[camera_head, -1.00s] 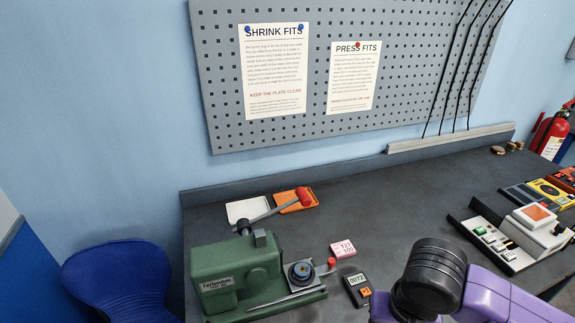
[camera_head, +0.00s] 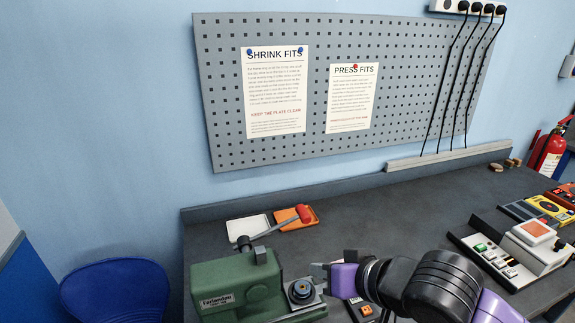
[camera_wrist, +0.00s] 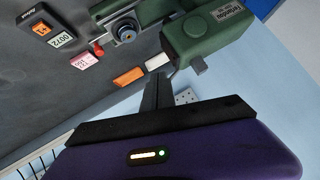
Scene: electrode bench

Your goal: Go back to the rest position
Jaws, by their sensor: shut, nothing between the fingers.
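My gripper (camera_head: 335,268) is shut and empty at the end of my purple and black arm, above the bench just right of the green press. In the wrist view my gripper's fingers (camera_wrist: 158,92) are together and point toward the bench. The green press (camera_head: 232,284) stands at the front left of the bench, with a red-knobbed lever and a dark blue round part (camera_head: 301,289) on its bed. The press also shows at the top of the wrist view (camera_wrist: 205,38). My arm partly hides the pink and dark boxes beside the press in the head view.
A white tray (camera_head: 240,231) and an orange tray (camera_head: 288,223) lie behind the press. A device with an orange-red top (camera_head: 533,231) stands at the right. A pegboard (camera_head: 410,95) hangs on the wall. The bench's middle back is clear. A blue chair (camera_head: 115,293) stands at the left.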

